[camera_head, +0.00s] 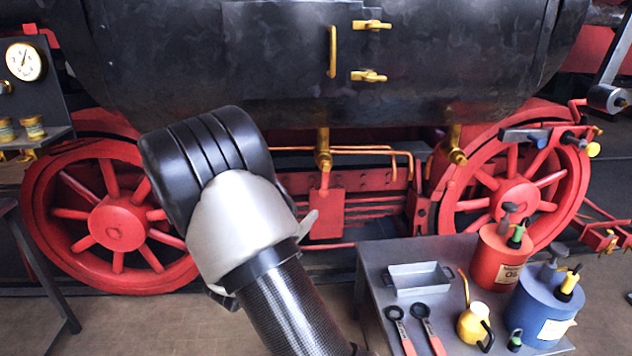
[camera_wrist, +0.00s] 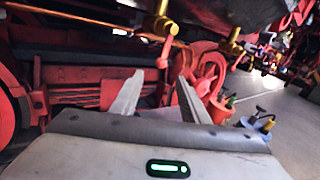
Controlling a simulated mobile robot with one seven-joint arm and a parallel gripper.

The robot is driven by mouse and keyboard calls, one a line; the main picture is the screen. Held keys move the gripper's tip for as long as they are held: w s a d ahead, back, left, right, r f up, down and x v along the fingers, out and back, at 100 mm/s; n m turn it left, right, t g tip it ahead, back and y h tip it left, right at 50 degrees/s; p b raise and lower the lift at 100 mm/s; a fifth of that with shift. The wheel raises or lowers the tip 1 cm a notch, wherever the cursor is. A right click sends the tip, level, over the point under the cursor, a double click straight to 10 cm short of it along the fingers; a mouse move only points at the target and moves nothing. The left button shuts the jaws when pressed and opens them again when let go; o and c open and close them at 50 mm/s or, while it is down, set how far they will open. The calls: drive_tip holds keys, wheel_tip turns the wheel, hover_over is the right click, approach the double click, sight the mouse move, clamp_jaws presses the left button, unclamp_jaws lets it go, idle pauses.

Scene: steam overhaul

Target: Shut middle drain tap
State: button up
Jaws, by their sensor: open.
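Two brass drain taps hang under the black boiler. One tap (camera_head: 323,152) is right of my arm in the head view, and the other tap (camera_head: 456,147) is by the right wheel. I cannot tell for sure which is the middle one; my arm may hide another. In the wrist view one tap (camera_wrist: 162,24) is at the top centre with a red lever (camera_wrist: 168,46) hanging below it, and another tap (camera_wrist: 235,42) is to its right. My gripper (camera_wrist: 158,95) is open and empty, apart from and below the taps. In the head view my arm mostly hides its fingers.
A grey table (camera_head: 375,275) at the lower right holds a grey tray (camera_head: 420,280), red-handled tools, a yellow oil can (camera_head: 473,325), a red can (camera_head: 497,258) and a blue can (camera_head: 545,305). Copper pipes (camera_head: 395,152) run beside the tap. Red wheels stand at both sides.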

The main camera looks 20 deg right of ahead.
sight(325, 180)
drive_tip(key=b+x, duration=0.1)
drive_tip(key=x, duration=1.6)
drive_tip(key=shift+d, duration=0.25)
drive_tip(key=shift+s, duration=0.1)
drive_tip(key=shift+c, duration=0.3)
clamp_jaws()
